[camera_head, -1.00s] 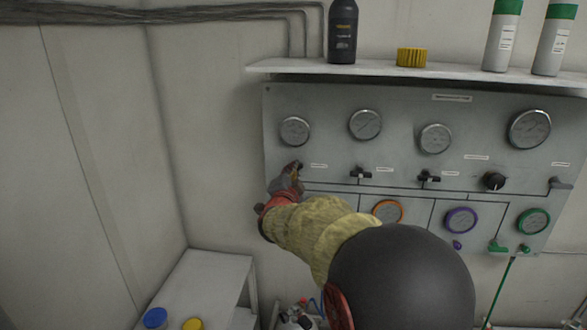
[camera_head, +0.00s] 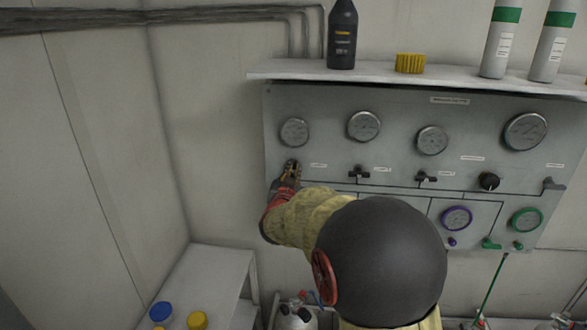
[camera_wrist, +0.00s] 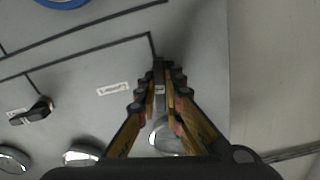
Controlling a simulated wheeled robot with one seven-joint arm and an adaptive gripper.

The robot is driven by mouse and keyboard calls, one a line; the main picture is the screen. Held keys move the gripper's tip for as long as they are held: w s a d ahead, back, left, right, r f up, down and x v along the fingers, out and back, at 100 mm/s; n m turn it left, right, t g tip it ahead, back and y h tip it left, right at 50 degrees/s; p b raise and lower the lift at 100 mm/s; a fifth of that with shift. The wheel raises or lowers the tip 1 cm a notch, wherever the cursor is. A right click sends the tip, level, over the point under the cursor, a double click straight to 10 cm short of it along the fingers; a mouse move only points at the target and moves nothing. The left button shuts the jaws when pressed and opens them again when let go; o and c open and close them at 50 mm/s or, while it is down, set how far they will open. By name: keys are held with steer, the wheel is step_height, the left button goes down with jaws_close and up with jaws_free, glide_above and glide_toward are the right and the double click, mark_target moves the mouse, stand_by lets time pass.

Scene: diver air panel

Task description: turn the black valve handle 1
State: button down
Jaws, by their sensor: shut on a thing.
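The grey panel (camera_head: 400,100) on the wall bears a row of gauges with a row of black valve handles below. My gripper (camera_head: 291,168) is at the far left of the valve row, under the leftmost gauge (camera_head: 295,132). In the wrist view my gripper (camera_wrist: 161,82) is shut, its yellow fingers on either side of a dark, narrow handle (camera_wrist: 158,72), which I take for black valve handle 1. The fingers and wrist hide most of this handle in the head view. Another black valve handle (camera_head: 359,172) is to its right; it also shows in the wrist view (camera_wrist: 40,108).
A black knob (camera_head: 489,181) is farther right. A small table (camera_head: 215,265) with jars stands low at left. The wall left of the panel is clear.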

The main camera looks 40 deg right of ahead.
steer(key=shift+f+n, duration=0.1)
steer(key=shift+n, duration=0.3)
steer(key=c, duration=2)
jaws_free()
steer(key=shift+c, duration=0.2)
steer(key=shift+o, duration=0.7)
steer(key=shift+a, duration=0.1)
steer(key=v, duration=1.2)
steer(key=shift+w, duration=0.1)
